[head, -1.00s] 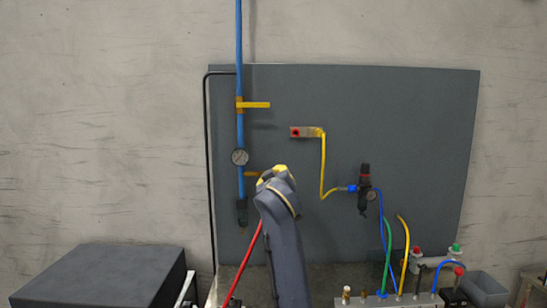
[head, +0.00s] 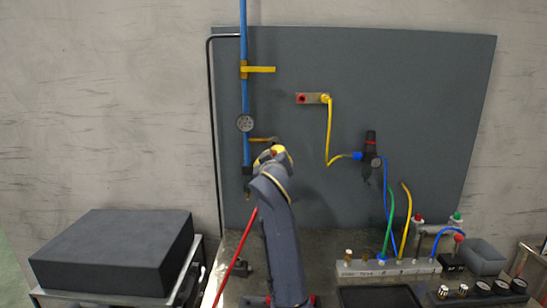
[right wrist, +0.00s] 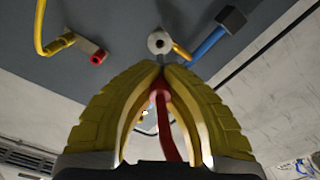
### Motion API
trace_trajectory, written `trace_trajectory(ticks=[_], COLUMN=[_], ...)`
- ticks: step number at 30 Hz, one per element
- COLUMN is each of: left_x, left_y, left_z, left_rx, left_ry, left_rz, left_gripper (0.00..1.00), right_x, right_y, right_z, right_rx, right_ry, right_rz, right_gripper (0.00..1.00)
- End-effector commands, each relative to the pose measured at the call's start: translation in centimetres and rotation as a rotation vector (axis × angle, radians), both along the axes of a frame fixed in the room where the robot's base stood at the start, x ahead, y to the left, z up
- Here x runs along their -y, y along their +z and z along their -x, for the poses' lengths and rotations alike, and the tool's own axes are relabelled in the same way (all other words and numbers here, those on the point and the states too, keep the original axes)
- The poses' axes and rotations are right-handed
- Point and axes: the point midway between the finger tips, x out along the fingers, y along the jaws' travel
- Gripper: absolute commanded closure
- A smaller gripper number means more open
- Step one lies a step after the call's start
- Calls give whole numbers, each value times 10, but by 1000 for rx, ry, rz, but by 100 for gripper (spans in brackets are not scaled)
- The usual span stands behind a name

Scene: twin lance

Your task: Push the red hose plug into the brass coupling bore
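My right gripper (head: 271,153) is raised in front of the dark panel, just beside the lower ochre arm (head: 261,140) of the blue pipe. In the right wrist view its yellow fingers (right wrist: 161,68) are shut on the red hose plug (right wrist: 163,100), with the tip hidden between the fingertips. The red hose (head: 236,257) hangs down from the gripper. Just beyond the fingertips, a round pale face with a dark hole (right wrist: 159,43) sits at the end of the ochre arm. It appears to be the coupling bore; a small gap seems to show. My left gripper is not in view.
A bracket with a red port (head: 312,98) and a yellow hose is on the panel (head: 420,95). A manifold block (head: 388,268) with hoses stands lower right. A dark box (head: 115,250) is at left.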

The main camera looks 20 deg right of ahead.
Motion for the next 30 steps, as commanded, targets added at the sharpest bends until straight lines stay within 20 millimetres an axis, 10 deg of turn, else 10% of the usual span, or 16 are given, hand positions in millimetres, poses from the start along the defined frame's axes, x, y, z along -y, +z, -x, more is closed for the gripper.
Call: trace_trajectory(ticks=[30], left_x=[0], left_y=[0], left_z=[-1], left_rx=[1], left_ry=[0], left_rz=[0], left_gripper=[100], right_x=[16], right_y=[0], right_z=[-50], right_rx=[-1], right_ry=[-1], right_rz=[1], right_gripper=[100])
